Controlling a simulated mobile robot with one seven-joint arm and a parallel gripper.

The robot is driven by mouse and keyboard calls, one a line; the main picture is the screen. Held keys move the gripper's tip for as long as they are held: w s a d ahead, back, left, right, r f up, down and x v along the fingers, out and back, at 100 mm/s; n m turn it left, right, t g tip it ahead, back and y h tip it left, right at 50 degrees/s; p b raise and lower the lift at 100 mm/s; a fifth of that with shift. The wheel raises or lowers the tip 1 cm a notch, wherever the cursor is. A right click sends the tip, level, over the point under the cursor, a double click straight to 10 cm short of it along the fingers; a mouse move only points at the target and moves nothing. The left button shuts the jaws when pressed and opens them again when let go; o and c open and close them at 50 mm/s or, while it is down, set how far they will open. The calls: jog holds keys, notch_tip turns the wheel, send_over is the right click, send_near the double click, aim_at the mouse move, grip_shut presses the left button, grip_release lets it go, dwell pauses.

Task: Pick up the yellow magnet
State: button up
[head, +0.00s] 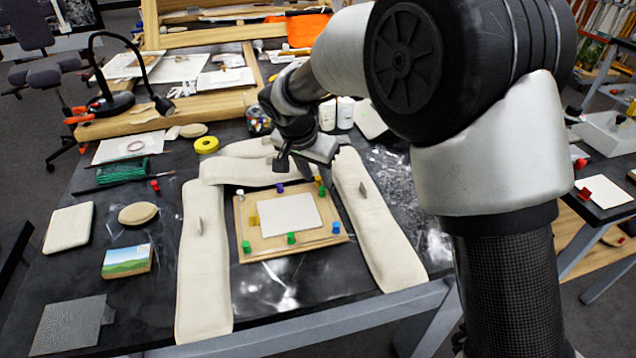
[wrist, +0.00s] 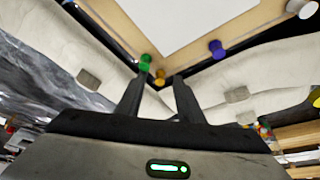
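The yellow magnet (head: 318,179) is at the back right corner of a wooden board (head: 262,243) in the head view. In the wrist view the yellow magnet (wrist: 160,78) appears between my two fingertips, in the gap, with a green magnet (wrist: 145,62) close beside it. My gripper (wrist: 158,80) is open, and nothing is held. In the head view my gripper (head: 300,166) hangs over the back edge of the board, near that corner. Its fingers are hard to make out there. I cannot tell the exact height of the fingertips over the board.
A purple magnet (head: 280,188) and a white magnet (head: 241,197) sit along the back edge. Green magnets and a blue magnet (head: 336,227) are on the front and right. A pale sheet (head: 290,215) covers the middle. Long beige cushions (head: 205,275) surround the board on three sides.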

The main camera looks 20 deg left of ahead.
grip_shut()
